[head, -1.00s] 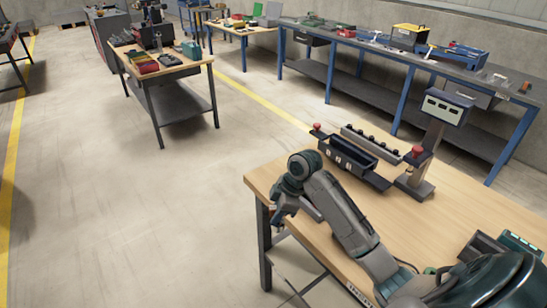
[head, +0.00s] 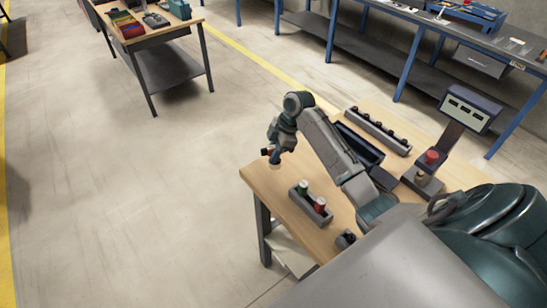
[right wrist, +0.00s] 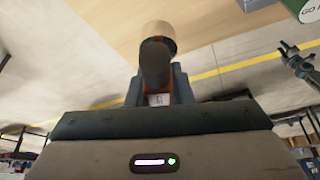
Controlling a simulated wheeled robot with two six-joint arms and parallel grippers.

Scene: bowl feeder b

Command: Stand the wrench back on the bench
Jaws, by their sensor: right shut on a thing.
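My right gripper (head: 276,156) hangs over the front left corner of the wooden bench (head: 256,178). In the right wrist view it (right wrist: 158,92) is shut on a dark shaft with a pale round end, which I take to be the wrench (right wrist: 156,62). The pale end (head: 274,165) also shows under the jaws in the head view. It looks close to the bench top, but I cannot tell whether it touches. A small grey jointed shape (right wrist: 300,62) at the right of the wrist view may be my left gripper; its jaws are too small to read.
A grey holder (head: 312,208) with a green-topped and a red-topped cylinder stands right of the gripper. Behind my arm are a dark bin (head: 362,146), a grey rail (head: 378,130) and a display post (head: 468,110). The bench's left corner is otherwise clear.

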